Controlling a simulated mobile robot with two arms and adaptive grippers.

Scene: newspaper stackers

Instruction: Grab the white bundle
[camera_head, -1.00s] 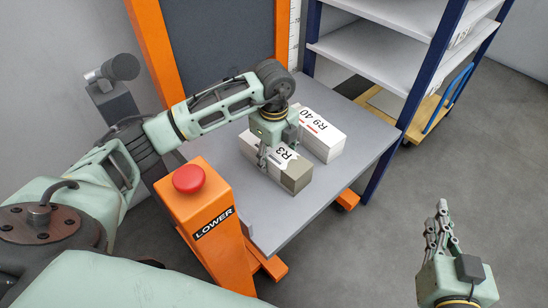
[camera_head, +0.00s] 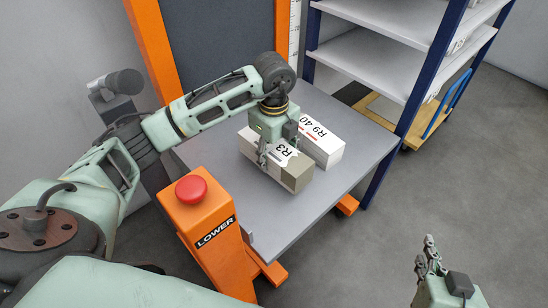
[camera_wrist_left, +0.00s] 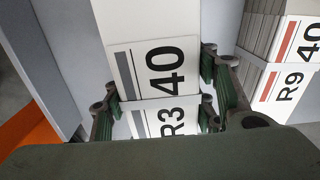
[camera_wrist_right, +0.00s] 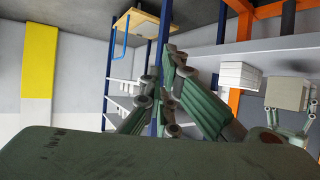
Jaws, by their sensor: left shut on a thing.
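A white-wrapped bundle marked R3 40 (camera_head: 275,160), with a beige-grey end, is over the grey table (camera_head: 290,228). My left gripper (camera_head: 273,157) reaches down from above and is shut on it. The left wrist view shows its label (camera_wrist_left: 155,85) between the fingers of that gripper (camera_wrist_left: 160,105). The bundle seems slightly raised; its underside is hidden. Another white bundle marked R9 40 (camera_head: 322,138) lies close behind it to the right. It also shows in the left wrist view (camera_wrist_left: 285,60). My right gripper (camera_head: 430,255) is empty, away from the table, with a narrow gap between its fingers.
An orange post marked LOWER with a red button (camera_head: 191,189) stands at the table's front left. A shelf rack with white shelves and blue posts (camera_head: 390,55) stands behind right. A yellow-decked cart (camera_head: 430,115) is beside it. The floor at right is clear.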

